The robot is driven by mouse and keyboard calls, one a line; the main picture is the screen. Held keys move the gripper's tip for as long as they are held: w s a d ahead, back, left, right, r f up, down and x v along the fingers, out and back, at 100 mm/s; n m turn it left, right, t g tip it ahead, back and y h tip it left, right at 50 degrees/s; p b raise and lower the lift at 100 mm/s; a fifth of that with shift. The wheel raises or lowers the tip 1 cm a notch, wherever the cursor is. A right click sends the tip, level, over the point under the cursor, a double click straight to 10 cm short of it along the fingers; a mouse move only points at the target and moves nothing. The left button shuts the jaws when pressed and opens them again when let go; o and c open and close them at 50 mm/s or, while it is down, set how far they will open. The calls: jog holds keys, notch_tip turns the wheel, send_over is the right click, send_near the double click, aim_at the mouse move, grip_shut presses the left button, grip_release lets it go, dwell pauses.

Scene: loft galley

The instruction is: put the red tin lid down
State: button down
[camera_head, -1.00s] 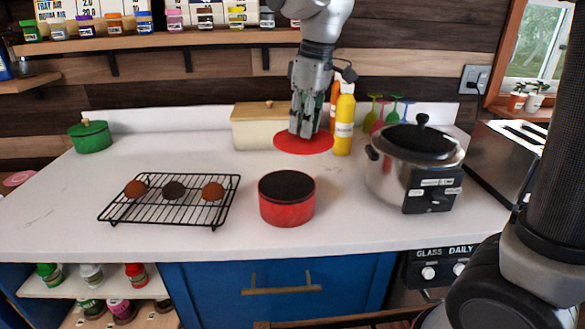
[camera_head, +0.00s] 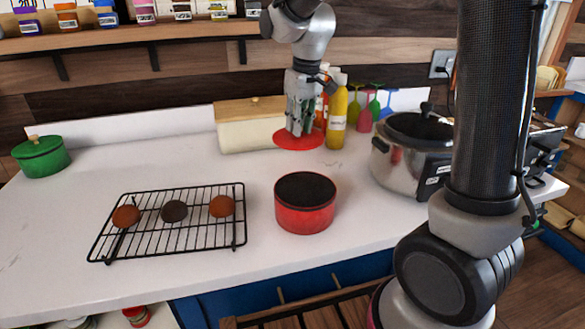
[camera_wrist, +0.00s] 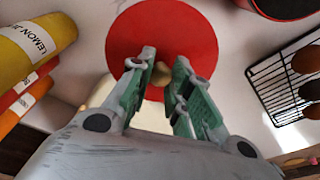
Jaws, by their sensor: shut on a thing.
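The red tin lid (camera_head: 290,143) is a flat red disc at the back of the white counter, in front of the cream bin and left of the yellow bottle. My gripper (camera_head: 298,130) points down over it, shut on its knob. In the wrist view the lid (camera_wrist: 135,35) lies level beyond my fingertips (camera_wrist: 160,80), with its pale round knob (camera_wrist: 160,72) between them. I cannot tell whether the lid's underside touches the counter. The red pot (camera_head: 305,215) with a dark top stands in front of the lid, apart from it.
Close by are the cream bin (camera_head: 232,133), the yellow bottle (camera_head: 337,122) and coloured glasses (camera_head: 364,121). A steel cooker (camera_head: 395,168) stands right, a black rack (camera_head: 160,238) with round items front left, and a green pot (camera_head: 42,157) far left. Bare counter (camera_head: 200,170) lies left of the lid.

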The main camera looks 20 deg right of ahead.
notch_tip(320, 180, down, 10)
jog(key=shift+r, duration=0.1)
dwell(0.4)
jog(key=c, duration=1.3)
grip_release()
jog(key=r, duration=0.4)
jog(key=s+r, duration=0.1)
jog(key=r, duration=0.7)
jog(key=shift+s+d, duration=0.35)
jog(key=s+d+r+m+t, duration=0.1)
jog(key=s+d+m, duration=0.1)
jog(key=s+d, duration=0.5)
jog(key=s+d+r+m+t, duration=0.1)
jog(key=s+d, duration=0.6)
jog(key=s, duration=1)
jog(key=shift+r+m+t+h, duration=0.3)
jog(key=shift+r+m+h, duration=0.15)
jog(key=shift+m, duration=0.35)
